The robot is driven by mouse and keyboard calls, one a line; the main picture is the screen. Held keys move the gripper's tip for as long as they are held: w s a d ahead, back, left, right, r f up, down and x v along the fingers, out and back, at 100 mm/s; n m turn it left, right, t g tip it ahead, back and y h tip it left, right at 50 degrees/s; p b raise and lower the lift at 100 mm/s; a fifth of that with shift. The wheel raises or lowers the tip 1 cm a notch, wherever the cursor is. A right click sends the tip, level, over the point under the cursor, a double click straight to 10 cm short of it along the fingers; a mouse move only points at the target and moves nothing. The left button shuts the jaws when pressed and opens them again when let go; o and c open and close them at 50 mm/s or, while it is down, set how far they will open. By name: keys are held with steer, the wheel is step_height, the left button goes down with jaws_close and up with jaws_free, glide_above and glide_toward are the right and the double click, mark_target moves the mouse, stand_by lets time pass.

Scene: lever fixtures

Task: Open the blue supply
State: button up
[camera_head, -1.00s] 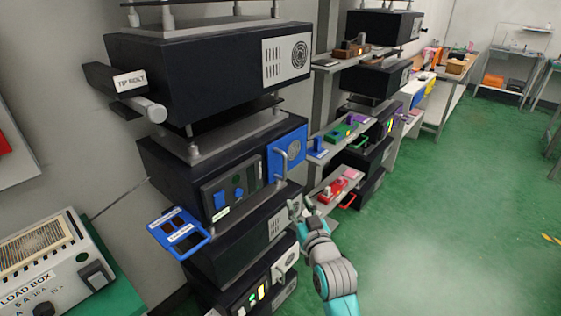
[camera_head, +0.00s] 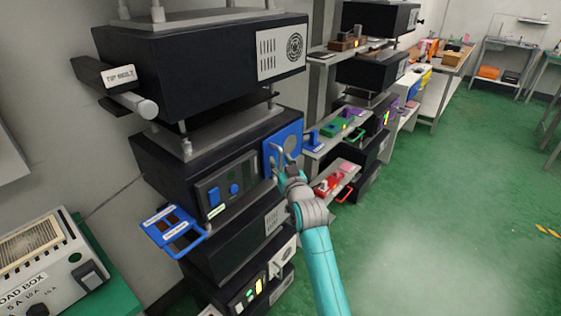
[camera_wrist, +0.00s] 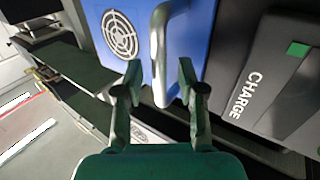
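The blue supply is a dark box in the stack with a blue front panel (camera_head: 269,158) and a pale upright bar handle (camera_head: 278,157). The panel looks flush with the box front. In the wrist view the blue panel (camera_wrist: 195,45) carries a round white vent, and the grey handle (camera_wrist: 157,45) stands out from it. My gripper (camera_wrist: 160,80) is open, with one finger on each side of the handle's lower end; I see no clear contact. In the head view my gripper (camera_head: 284,172) is at the handle and partly covers the panel.
A dark control panel (camera_head: 222,189) with blue switches sits left of the blue panel. A blue tray-like piece with a loop handle (camera_head: 188,244) juts out below left. Shelves with green and red items (camera_head: 332,186) stand to the right. Green floor (camera_head: 430,220) is open at right.

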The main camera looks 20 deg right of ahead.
steer(key=shift+w, duration=0.45)
jaws_close()
steer(key=s+d, duration=0.8)
steer(key=s, duration=0.3)
steer(key=shift+s, duration=0.2)
steer(key=shift+d, duration=0.1)
jaws_free()
